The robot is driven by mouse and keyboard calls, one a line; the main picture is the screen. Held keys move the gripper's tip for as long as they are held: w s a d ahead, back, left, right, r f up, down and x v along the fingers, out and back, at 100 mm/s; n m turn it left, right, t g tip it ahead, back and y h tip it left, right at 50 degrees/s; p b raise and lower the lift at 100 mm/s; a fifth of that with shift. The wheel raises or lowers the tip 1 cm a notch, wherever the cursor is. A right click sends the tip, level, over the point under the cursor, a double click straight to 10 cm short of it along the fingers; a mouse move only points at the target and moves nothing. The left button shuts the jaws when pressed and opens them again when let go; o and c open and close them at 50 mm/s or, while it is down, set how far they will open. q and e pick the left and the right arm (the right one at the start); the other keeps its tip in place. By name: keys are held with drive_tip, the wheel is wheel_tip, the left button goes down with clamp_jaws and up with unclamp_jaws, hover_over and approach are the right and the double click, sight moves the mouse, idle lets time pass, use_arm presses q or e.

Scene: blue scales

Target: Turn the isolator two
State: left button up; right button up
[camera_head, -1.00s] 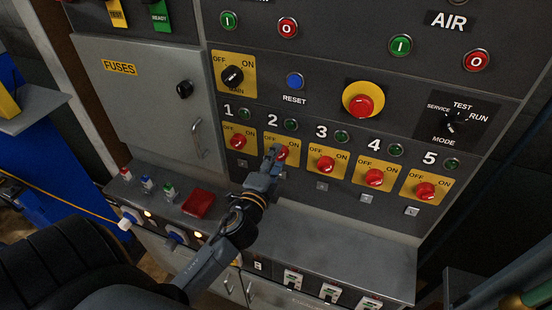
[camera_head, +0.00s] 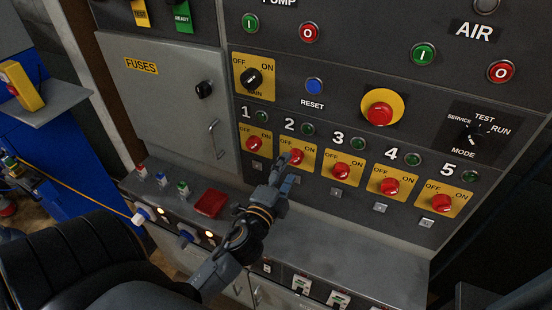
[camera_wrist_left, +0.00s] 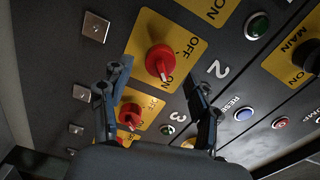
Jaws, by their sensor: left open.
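The isolator two is a red knob (camera_head: 296,156) on a yellow OFF/ON plate below the number 2. My left gripper (camera_head: 283,160) is just left of and below it in the head view. In the left wrist view the red knob (camera_wrist_left: 160,60) lies ahead, around the gap between the open, spread fingers of the left gripper (camera_wrist_left: 157,80). No contact with the knob shows. Its pointer ridge has a pale mark, but I cannot tell which setting it is at. My right gripper is not in view.
Isolator one (camera_head: 255,143) and isolator three (camera_head: 341,170) sit close on either side. A black MAIN switch (camera_head: 251,79) and a red emergency button (camera_head: 380,112) are above. A grey ledge (camera_head: 340,239) juts out below, with a red block (camera_head: 211,203) on it.

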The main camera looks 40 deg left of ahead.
use_arm(q)
drive_tip(key=v, duration=0.9)
